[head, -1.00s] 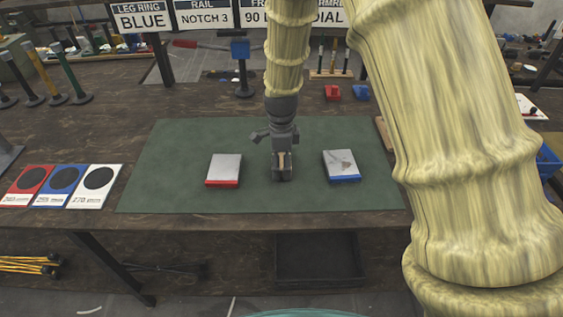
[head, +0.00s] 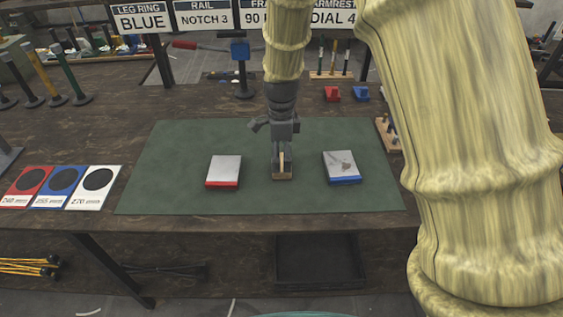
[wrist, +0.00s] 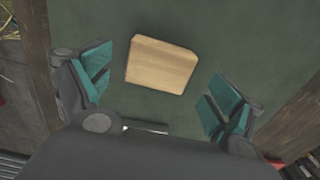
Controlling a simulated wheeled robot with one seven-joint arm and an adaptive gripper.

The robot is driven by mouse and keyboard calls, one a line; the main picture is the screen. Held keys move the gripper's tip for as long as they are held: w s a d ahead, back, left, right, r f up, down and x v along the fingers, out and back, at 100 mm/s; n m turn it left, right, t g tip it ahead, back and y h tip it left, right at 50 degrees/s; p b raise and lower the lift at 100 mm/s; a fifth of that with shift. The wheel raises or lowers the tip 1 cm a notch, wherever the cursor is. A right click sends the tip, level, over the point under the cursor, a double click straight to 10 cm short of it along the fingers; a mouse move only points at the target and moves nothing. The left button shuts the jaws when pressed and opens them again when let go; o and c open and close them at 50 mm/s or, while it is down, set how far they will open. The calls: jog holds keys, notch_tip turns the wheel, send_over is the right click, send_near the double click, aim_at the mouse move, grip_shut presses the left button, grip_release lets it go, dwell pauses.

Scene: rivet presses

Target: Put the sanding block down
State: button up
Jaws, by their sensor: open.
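The sanding block (head: 282,176), a light wooden block, lies on the green mat (head: 180,140), between a grey-topped block with a red edge and one with a blue edge. It also shows whole in the wrist view (wrist: 162,64), lying flat on the mat. My gripper (head: 282,158) is just above it, pointing down. In the wrist view my gripper (wrist: 158,90) is open, with its teal finger pads apart on either side of the block and bare mat showing between pads and block.
The red-edged block (head: 223,170) is left of my gripper and the blue-edged block (head: 341,167) is right. Three cards with dark discs (head: 62,187) lie left of the mat. A peg rack (head: 388,135) stands at the mat's right edge. The mat's left part is clear.

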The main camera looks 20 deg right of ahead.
aim_at(282, 161)
notch_tip(282, 161, up, 8)
dwell(0.4)
jog(key=shift+d+f, duration=0.1)
